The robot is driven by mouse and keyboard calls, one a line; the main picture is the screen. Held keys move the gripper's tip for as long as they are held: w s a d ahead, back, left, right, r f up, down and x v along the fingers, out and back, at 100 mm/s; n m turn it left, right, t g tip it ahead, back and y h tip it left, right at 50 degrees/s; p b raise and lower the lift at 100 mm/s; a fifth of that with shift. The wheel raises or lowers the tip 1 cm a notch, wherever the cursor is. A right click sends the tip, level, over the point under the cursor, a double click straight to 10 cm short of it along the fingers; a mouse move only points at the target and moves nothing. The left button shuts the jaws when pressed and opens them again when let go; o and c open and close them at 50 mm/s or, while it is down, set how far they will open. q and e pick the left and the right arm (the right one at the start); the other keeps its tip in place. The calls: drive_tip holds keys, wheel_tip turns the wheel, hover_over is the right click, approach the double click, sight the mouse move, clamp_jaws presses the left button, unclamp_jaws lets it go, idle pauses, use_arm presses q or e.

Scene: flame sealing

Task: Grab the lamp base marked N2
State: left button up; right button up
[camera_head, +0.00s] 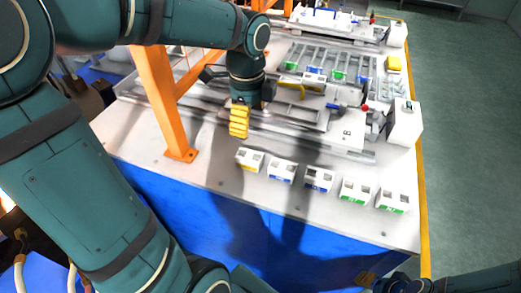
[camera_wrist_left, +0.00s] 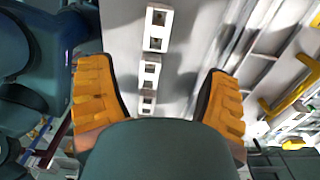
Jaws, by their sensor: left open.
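Several white lamp bases stand in a row along the table's front edge. From left they are one with a yellow label (camera_head: 250,159), one with a blue label (camera_head: 282,171), one with a dark blue label (camera_head: 319,179), then two with green labels (camera_head: 355,191). The markings are too small to read, so I cannot tell which is N2. My left gripper (camera_head: 239,121) hangs above and behind the yellow-labelled base, apart from it. In the left wrist view its yellow fingers (camera_wrist_left: 160,97) are spread and empty, with white bases (camera_wrist_left: 157,28) beyond them. My right gripper (camera_head: 367,279) shows partly at the bottom, off the table.
An orange post (camera_head: 165,100) stands on the table left of my left gripper. Rails and a machine with a red knob (camera_head: 365,108) lie behind the bases. A white box (camera_head: 405,122) stands at the right. The white tabletop (camera_head: 200,185) left of the bases is clear.

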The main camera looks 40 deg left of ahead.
sight(249, 155)
use_arm(q)
drive_tip(key=f, duration=0.2)
drive_tip(key=f+b, duration=0.1)
drive_tip(key=f, duration=0.5)
drive_tip(key=shift+s+b, duration=0.35)
drive_tip(key=shift+b, duration=0.05)
wheel_tip(249, 155, down, 5)
drive_tip(key=shift+w+f+b, duration=0.1)
drive_tip(key=shift+f+b, duration=0.05)
drive_tip(key=shift+b, duration=0.7)
use_arm(e)
drive_tip(key=f, duration=0.1)
drive_tip(key=s+f, duration=0.1)
drive_tip(key=f, duration=0.1)
drive_tip(key=shift+s+a+f, duration=0.1)
drive_tip(key=shift+s+f, duration=0.1)
drive_tip(key=shift+f, duration=0.05)
use_arm(q)
drive_tip(key=c, duration=1.3)
